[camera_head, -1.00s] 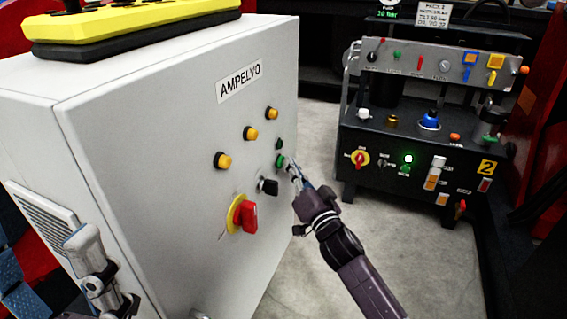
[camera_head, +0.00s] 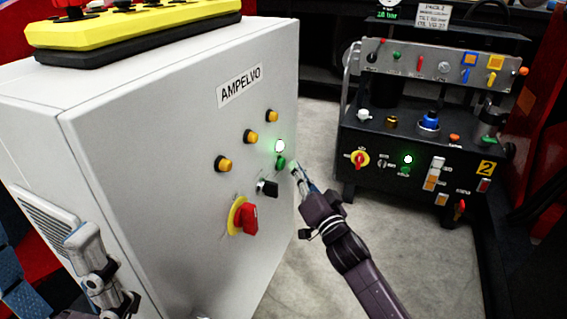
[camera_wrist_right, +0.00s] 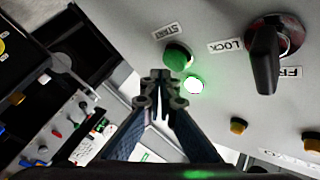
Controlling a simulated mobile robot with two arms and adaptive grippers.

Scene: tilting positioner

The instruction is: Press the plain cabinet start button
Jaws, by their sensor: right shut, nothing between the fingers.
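A round lamp (camera_head: 280,146) just above the button glows green-white. My right gripper (camera_head: 295,168) is shut and empty, its tips just right of the button; in the wrist view a small gap seems to separate them. Part of my left gripper (camera_head: 97,268) shows at the lower left, cut off by the frame; its jaws cannot be judged.
A yellow control box (camera_head: 130,28) lies on top. A black power unit (camera_head: 430,150) stands at right. Floor between is clear.

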